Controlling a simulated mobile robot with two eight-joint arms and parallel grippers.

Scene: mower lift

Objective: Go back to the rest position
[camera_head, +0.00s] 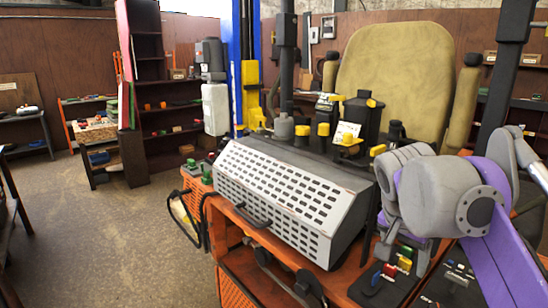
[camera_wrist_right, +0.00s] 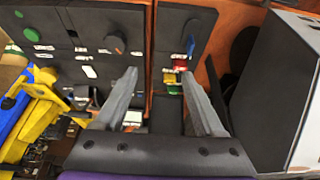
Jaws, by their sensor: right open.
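My right arm comes in from the right in the head view, with purple and grey links over the control panel. My right gripper (camera_head: 404,248) points down over the panel beside the white grille cover. In the right wrist view the right gripper (camera_wrist_right: 158,84) is open, with its two grey fingers apart and nothing held between them. A red switch (camera_wrist_right: 179,64), with yellow and green ones below it, shows near the right finger. In the head view the same coloured switches (camera_head: 391,269) sit below the gripper; contact cannot be told. My left gripper is not in view.
The orange mower (camera_head: 330,285) fills the front, with a perforated white cover (camera_head: 290,190) and a tan seat (camera_head: 395,75). A blue and yellow lift post (camera_head: 240,70) stands behind. Shelves line the walls. The floor (camera_head: 100,220) at left is clear.

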